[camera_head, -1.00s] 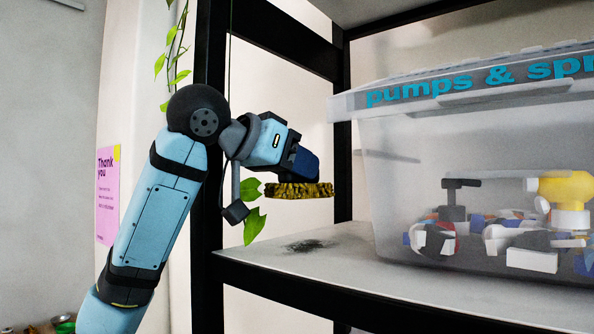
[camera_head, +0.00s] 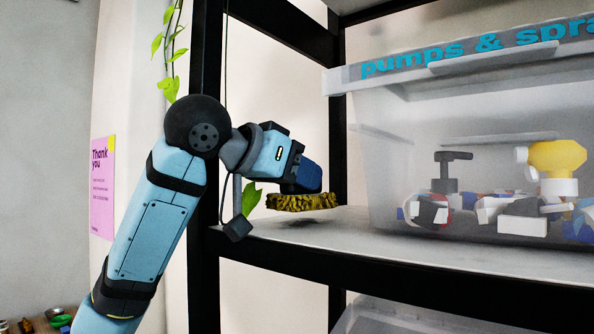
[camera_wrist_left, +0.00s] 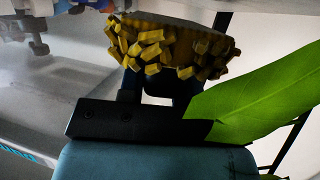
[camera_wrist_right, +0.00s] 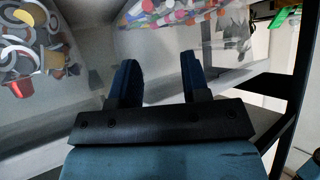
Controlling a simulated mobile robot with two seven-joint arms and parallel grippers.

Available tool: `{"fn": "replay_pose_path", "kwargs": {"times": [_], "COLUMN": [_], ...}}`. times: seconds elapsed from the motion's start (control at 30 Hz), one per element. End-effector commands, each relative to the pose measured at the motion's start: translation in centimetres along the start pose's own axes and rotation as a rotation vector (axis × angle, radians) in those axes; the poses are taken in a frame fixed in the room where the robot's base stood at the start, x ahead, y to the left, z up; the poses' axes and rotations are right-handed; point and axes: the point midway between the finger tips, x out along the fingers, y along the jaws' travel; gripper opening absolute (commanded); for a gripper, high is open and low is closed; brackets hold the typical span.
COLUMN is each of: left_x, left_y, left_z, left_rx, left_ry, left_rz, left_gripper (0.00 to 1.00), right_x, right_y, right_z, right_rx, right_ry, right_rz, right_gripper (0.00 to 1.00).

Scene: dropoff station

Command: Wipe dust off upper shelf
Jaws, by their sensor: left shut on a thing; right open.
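My left gripper (camera_head: 308,178) is shut on a yellow-brown, shaggy duster (camera_head: 300,202). The duster is level and low at the left end of the shelf board (camera_head: 290,228); I cannot tell whether it touches.
A clear bin labelled "pumps & spra..." (camera_head: 420,120) stands on the board to the right. A black post (camera_head: 205,270) rises at the left, beside my arm. Green leaves (camera_head: 252,198) hang near the duster. Another clear bin (camera_head: 385,318) is below.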

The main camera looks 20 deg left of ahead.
Motion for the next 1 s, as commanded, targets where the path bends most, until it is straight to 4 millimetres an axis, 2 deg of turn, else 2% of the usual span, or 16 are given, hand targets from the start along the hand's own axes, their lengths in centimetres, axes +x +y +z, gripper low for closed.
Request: {"fn": "replay_pose_path", "kwargs": {"times": [0.43,0.87,1.0], "left_x": [0.4,1.8,1.6], "left_y": [0.1,-0.3,-0.3], "left_z": [0.5,-0.1,0.0], "left_rx": [0.000,-0.001,-0.001], "left_ry": [-0.011,-0.010,-0.009], "left_rz": [0.002,0.001,0.000], "left_gripper": [0.13,0.13,0.13], "right_x": [0.1,-0.4,-0.4], "right_y": [0.0,0.0,0.0], "right_z": [-0.1,-1.0,-0.9], "right_rx": [0.001,0.002,0.002], "right_ry": [0.003,0.004,0.004], "right_rz": [0.001,0.001,0.001], "right_gripper": [0.43,0.43,0.43]}}
